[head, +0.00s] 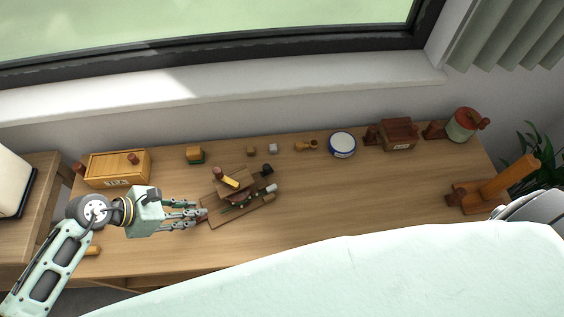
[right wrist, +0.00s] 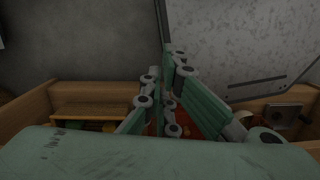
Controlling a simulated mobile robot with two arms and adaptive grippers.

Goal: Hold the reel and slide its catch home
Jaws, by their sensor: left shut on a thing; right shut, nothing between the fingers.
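A wooden device on a flat base (head: 238,212), which I take for the reel, lies slightly turned near the middle of the table. It carries a raised brown block, a yellow piece (head: 231,183), a dark knob and a pale grey end piece (head: 271,188). My left gripper (head: 201,213) is shut on the device's left end. I cannot make out which part is the catch. My right gripper shows in the right wrist view (right wrist: 166,95), with its fingers together and nothing between them.
A yellow box (head: 118,168) stands at the back left. Small blocks, a round blue-white tin (head: 342,144), a brown box (head: 397,134) and a green drum (head: 462,125) line the back. An orange-brown wooden stand (head: 505,184) is at the right. My pale green body covers the front.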

